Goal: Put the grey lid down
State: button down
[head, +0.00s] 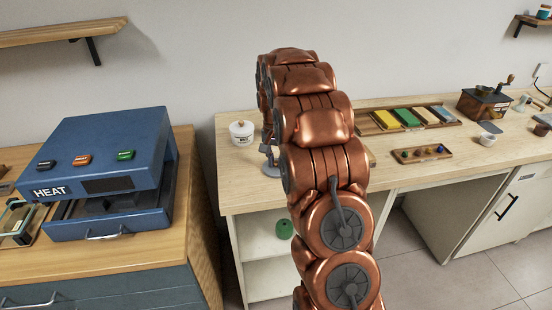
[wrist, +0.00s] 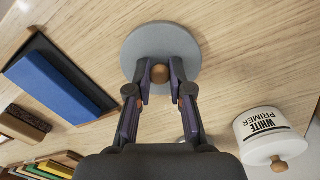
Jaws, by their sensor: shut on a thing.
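The grey lid (wrist: 160,38) is a round disc with a small wooden knob (wrist: 160,78). In the wrist view it is at the top middle, over the light wood worktop. My gripper (wrist: 161,74) has its two fingers closed on the knob, one on each side. I cannot tell whether the lid touches the worktop or is just above it. In the head view my copper arm hides most of my gripper; a small grey part shows left of the arm, near the worktop's front left.
A white primer pot (head: 242,132) with a wooden knob stands near the lid; it also shows in the wrist view (wrist: 270,138). A blue block (wrist: 55,88) lies on a dark base. A tray of coloured blocks (head: 410,118) is farther right. A blue heat press (head: 110,165) stands left.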

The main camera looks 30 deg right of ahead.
aim_at(275, 162)
jog(key=shift+f, duration=0.25)
jog(key=shift+f, duration=0.2)
jog(key=c, duration=1.1)
grip_release()
jog(key=shift+o, duration=0.2)
jog(key=shift+r, duration=0.15)
jog(key=shift+w+r+b, duration=0.1)
jog(key=shift+r+b, duration=0.2)
jog(key=shift+r, duration=0.25)
notch_tip(275, 162, up, 11)
jog(key=b, duration=0.3)
jog(key=shift+a, duration=0.2)
